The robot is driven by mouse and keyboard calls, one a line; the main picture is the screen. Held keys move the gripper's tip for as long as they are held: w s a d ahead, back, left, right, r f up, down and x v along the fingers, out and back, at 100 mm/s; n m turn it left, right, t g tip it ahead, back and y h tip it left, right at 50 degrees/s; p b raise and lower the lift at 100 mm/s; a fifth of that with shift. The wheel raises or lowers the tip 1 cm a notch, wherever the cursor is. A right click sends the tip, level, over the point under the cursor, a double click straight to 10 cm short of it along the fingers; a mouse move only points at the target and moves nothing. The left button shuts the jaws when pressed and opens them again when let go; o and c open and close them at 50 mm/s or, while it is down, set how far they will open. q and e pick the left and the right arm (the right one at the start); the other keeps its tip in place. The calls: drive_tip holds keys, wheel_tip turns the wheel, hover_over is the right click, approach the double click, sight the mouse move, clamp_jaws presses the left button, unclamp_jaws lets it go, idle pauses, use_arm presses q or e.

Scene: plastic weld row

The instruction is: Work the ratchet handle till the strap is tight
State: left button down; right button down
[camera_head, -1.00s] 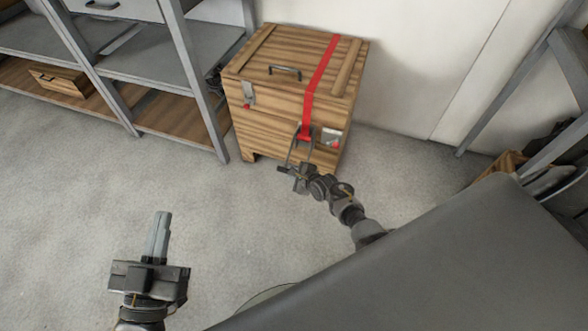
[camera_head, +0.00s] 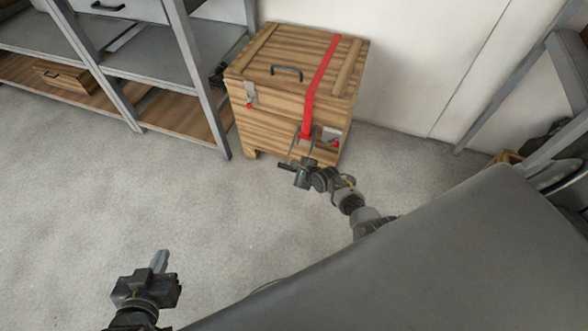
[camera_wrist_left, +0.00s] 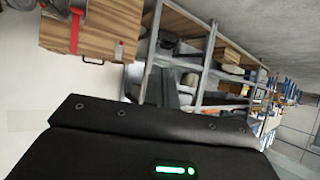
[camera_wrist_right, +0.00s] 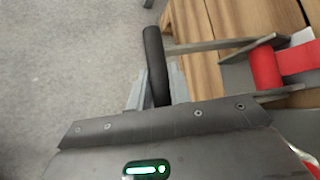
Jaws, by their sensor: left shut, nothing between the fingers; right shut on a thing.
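A wooden crate (camera_head: 262,132) stands on the floor, with a red strap (camera_head: 322,78) over its lid and down its front. The strap runs to a grey metal ratchet (camera_head: 305,143) low on the front. In the right wrist view the red strap (camera_wrist_right: 267,68) is wound at the ratchet, and the dark bar of the ratchet handle (camera_wrist_right: 154,55) lies between my fingers. My right gripper (camera_head: 291,167) is shut on this handle, which sticks out from the crate front. My left gripper (camera_head: 161,260) is shut and empty, well away from the crate at the lower left.
The crate has a dark lid handle (camera_head: 287,71) and a latch at its left (camera_head: 250,94). A grey shelf rack (camera_head: 197,75) stands close to its left, and a wall is behind. Another frame stands at the right. The floor (camera_head: 150,195) in front is clear.

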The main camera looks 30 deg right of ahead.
drive_tip(key=shift+a, duration=0.1)
drive_tip(key=c, duration=1.3)
unclamp_jaws()
use_arm(q)
drive_tip(key=shift+s+a, duration=0.1)
use_arm(e)
drive_tip(key=shift+s+r, duration=0.1)
drive_tip(key=shift+r, duration=0.05)
use_arm(q)
drive_tip(key=s+a+f+n+g+y+p, duration=0.25)
drive_tip(key=s+a+f+g+p, duration=0.2)
drive_tip(key=s+a+g, duration=0.4)
wheel_tip(320, 180, down, 7)
drive_tip(key=d+p, duration=0.1)
drive_tip(key=shift+d+r+y, duration=0.15)
drive_tip(key=shift+y, duration=0.3)
use_arm(e)
drive_tip(key=v, duration=1)
drive_tip(key=shift+s+r, duration=0.15)
drive_tip(key=shift+s, duration=0.05)
use_arm(q)
drive_tip(key=shift+w+m+t, duration=0.1)
drive_tip(key=shift+m+t, duration=0.15)
